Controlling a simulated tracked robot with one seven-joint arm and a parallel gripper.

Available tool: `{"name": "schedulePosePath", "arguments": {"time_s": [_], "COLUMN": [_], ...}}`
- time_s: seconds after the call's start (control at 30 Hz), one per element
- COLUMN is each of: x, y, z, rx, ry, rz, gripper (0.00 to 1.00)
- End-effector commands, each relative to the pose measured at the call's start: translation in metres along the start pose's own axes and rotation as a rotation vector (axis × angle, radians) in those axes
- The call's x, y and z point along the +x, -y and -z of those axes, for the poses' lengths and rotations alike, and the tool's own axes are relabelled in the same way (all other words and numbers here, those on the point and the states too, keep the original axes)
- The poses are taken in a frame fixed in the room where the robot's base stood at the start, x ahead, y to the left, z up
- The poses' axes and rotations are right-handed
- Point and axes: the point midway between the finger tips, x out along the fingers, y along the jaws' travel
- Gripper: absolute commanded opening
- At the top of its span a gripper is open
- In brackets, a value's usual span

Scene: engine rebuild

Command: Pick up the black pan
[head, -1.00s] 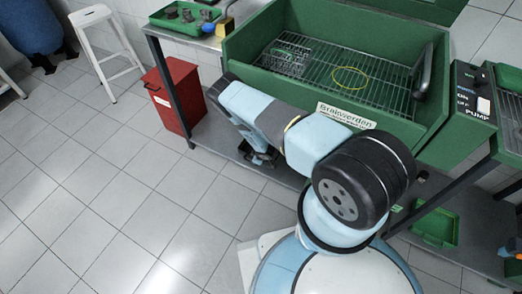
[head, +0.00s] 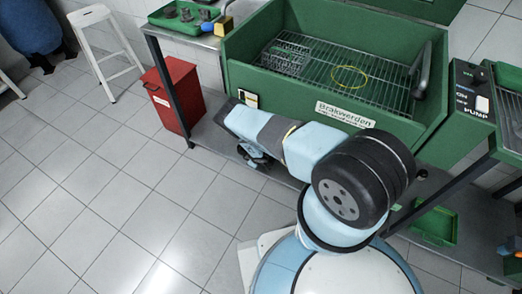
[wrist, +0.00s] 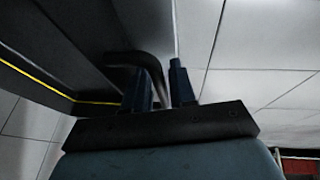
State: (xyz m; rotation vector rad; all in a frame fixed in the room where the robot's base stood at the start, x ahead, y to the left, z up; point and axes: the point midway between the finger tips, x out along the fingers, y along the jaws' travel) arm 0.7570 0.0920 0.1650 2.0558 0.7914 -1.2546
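My gripper (head: 254,157) is low in front of the wash bench, beside its lower shelf, partly hidden by my arm in the head view. In the wrist view my gripper (wrist: 161,72) has its two dark blue fingers apart. A dark curved bar (wrist: 146,62) passes at the fingers and bends down between them; whether they touch it is unclear. It may belong to the black pan, but I cannot tell. A large dark shape (wrist: 75,40) with a yellow line along it fills the upper left there. No black pan can be made out in the head view.
The green wash basin (head: 250,75) with a wire rack and yellow ring stands above the grey lower shelf (head: 215,135). A red bin (head: 175,95) is to the left, near a white stool (head: 100,45). A green tray (head: 437,226) is at right.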

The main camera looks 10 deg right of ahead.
Motion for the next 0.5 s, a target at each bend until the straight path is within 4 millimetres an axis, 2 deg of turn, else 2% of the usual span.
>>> {"name": "schedulePosePath", "arguments": {"time_s": [0.17, 0.43, 0.5], "x": [0.0, -0.0001, -0.0001], "y": [-0.0002, -0.0001, 0.0], "z": [0.0004, 0.0005, 0.0005], "rx": [0.0, 0.0, 0.0], "ry": [0.0, 0.0, 0.0], "rz": [0.0, 0.0, 0.0], "gripper": [0.25, 0.01, 0.0]}}
